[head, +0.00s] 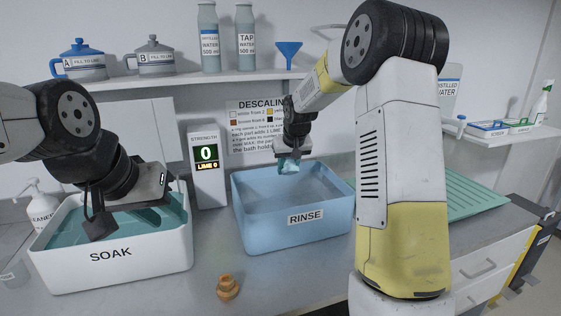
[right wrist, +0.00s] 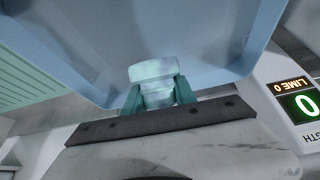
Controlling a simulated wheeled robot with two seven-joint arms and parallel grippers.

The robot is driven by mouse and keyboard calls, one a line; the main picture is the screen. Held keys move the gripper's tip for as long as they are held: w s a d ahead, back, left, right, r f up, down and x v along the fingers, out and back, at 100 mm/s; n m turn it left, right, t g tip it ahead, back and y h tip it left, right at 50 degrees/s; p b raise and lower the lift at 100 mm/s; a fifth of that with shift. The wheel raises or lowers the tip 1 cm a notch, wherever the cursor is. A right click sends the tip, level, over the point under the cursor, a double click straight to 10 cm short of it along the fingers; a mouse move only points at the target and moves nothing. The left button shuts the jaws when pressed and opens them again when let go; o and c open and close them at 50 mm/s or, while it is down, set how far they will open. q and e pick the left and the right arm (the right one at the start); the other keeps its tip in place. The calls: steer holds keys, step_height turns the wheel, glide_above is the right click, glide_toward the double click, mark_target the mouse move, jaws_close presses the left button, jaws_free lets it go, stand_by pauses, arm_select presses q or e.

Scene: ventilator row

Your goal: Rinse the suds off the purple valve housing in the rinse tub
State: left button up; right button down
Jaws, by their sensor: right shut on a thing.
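My right gripper (head: 289,158) hangs over the blue rinse tub (head: 262,232), near its back. It is shut on a small pale teal-white part (head: 290,166). In the right wrist view the part (right wrist: 152,70) sits between the teal fingers (right wrist: 157,92), above the tub's inside. It looks pale, with whitish patches; no purple is clear. I cannot tell whether it is the valve housing. My left gripper (head: 150,190) is over the white soak tub (head: 150,265); its fingers are unclear against the teal liquid.
An orange-brown stepped part (head: 228,288) stands on the counter in front of the tubs. A strength display (head: 207,160) reads 0 and LIME 0. A green ribbed drainer (head: 465,212) lies right of my right arm. A shelf (head: 200,80) with pots and bottles runs above.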

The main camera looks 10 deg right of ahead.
steer(key=shift+f, duration=7.05)
steer(key=shift+r, duration=0.1)
steer(key=shift+r, duration=8.05)
steer(key=shift+r, duration=2)
